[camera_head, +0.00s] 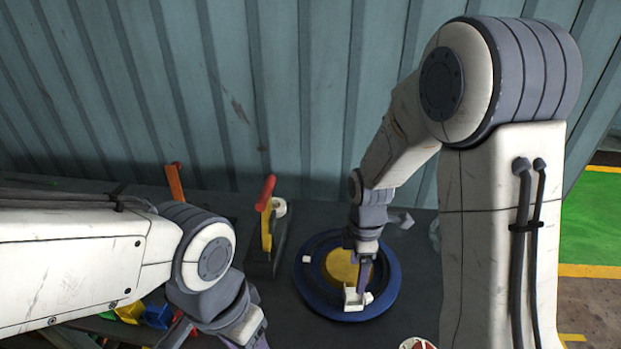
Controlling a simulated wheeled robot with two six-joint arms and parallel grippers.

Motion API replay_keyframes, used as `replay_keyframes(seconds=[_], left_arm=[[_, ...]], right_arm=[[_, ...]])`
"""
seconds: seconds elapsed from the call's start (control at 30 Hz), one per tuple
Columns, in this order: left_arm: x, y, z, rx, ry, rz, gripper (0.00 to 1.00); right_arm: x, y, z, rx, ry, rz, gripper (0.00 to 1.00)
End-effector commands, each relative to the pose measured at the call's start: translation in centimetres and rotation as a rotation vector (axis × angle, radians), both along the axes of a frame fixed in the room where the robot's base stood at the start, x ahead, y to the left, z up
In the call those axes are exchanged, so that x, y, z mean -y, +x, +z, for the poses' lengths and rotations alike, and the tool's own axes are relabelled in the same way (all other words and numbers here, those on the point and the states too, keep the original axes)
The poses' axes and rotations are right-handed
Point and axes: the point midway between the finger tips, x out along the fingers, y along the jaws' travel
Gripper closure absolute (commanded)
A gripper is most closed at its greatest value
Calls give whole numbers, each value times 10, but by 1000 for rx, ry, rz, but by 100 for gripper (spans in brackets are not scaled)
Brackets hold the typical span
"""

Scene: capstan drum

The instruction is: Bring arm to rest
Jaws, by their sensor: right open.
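A round blue drum (382,298) with a dark ring and a yellow centre (341,265) lies on the dark bench, right of the middle. My right gripper (357,296) points down over the drum's front part, close to a small white block on it. It is open, and I cannot tell whether it touches the drum. My right arm comes in from the right and bends down to the drum. My left arm comes in from the left at the front, and its gripper (250,340) is cut off by the bottom edge, so its fingers are hidden.
A lever with a red grip and yellow body (267,215) stands on a dark base left of the drum. An orange lever (175,183) is behind my left arm. Colourful blocks (140,313) lie at the lower left. A corrugated wall (260,90) closes off the back.

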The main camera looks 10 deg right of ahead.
Motion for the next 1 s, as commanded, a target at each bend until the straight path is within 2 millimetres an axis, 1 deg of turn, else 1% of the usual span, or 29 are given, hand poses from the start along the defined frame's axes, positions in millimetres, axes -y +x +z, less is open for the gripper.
replay_keyframes(seconds=[0.07,0.17,0.2,0.27,0.3,0.37,0.4,0.43,0.5,0.6,0.7,0.8,1.0], left_arm=[[0,0,0,0,0,0,41],[0,0,0,0,0,0,41],[0,0,0,0,0,0,41],[0,0,-1,0,0,0,41],[0,0,-1,0,0,0,41],[0,0,-1,0,0,0,41],[0,0,-1,0,0,0,41],[0,0,-1,0,0,0,41],[0,0,-2,0,0,0,41],[0,0,-2,0,0,0,41],[0,0,-2,0,0,0,41],[0,0,-2,0,0,0,41],[0,0,-2,0,0,0,41]], right_arm=[[-11,-4,8,7,2,-29,16],[-38,-20,28,19,8,-121,16],[-51,-31,38,22,12,-173,16],[-71,-50,53,27,21,-264,16],[-83,-65,63,28,29,-327,16],[-97,-88,75,26,39,-423,16],[-105,-103,82,23,46,-482,16],[-110,-114,87,20,50,-526,16],[-118,-137,95,11,61,-620,16],[-123,-162,103,-3,70,-723,16],[-125,-177,106,-13,73,-787,16],[-125,-183,107,-18,73,-817,16],[-125,-183,107,-19,72,-824,16]])
